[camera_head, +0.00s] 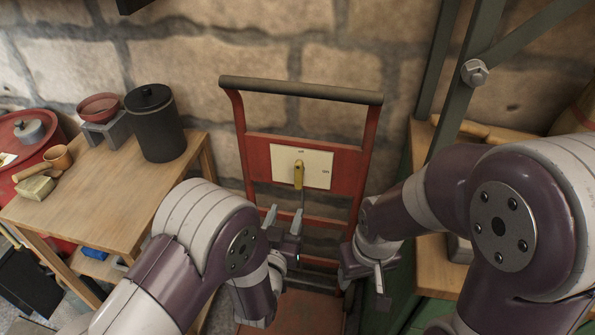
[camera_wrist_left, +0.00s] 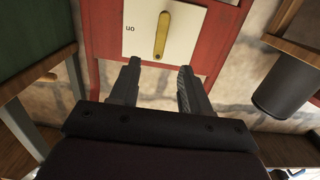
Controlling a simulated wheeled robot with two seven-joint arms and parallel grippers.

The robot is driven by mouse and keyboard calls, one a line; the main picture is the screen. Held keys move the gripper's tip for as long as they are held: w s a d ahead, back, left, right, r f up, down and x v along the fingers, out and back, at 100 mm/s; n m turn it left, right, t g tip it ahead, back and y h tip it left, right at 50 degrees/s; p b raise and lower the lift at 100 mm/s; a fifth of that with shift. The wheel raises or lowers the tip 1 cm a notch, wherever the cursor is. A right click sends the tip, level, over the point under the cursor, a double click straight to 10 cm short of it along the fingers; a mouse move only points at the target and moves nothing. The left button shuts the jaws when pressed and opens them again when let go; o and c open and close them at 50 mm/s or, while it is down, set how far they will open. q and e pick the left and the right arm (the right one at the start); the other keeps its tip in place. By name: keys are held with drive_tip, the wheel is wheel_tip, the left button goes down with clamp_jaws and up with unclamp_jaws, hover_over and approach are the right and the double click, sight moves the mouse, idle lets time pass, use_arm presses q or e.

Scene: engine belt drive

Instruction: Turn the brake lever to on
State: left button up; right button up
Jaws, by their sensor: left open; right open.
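The brake lever (camera_head: 298,175) is a short yellow bar on a white plate (camera_head: 317,168) fixed to a red hand truck (camera_head: 256,142). It stands upright on the plate, with a small label above it and another to its right. The lever (camera_wrist_left: 162,36) also shows in the left wrist view, where the plate reads "on" upside down at its left. My left gripper (camera_head: 284,214) is open and empty, just below the plate; its fingertips (camera_wrist_left: 159,67) are either side of the lever's line, apart from it. My right gripper (camera_head: 364,275) is open, lower and to the right, away from the lever.
A wooden table (camera_head: 50,212) at the left holds a black canister (camera_head: 155,125), a red bowl (camera_head: 99,106) and small items. A green metal frame (camera_head: 441,75) and shelf stand at the right. A stone wall (camera_head: 200,60) is behind the truck.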

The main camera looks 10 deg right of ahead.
sight(298, 172)
use_arm(q)
drive_tip(key=shift+t, duration=0.4)
drive_tip(key=x, duration=0.4)
drive_tip(key=b+x, duration=0.1)
drive_tip(key=x, duration=0.3)
drive_tip(key=r+x, duration=0.1)
drive_tip(key=x, duration=0.4)
drive_tip(key=shift+r, duration=0.1)
drive_tip(key=shift+s, duration=0.1)
drive_tip(key=shift+c, duration=0.3)
clamp_jaws()
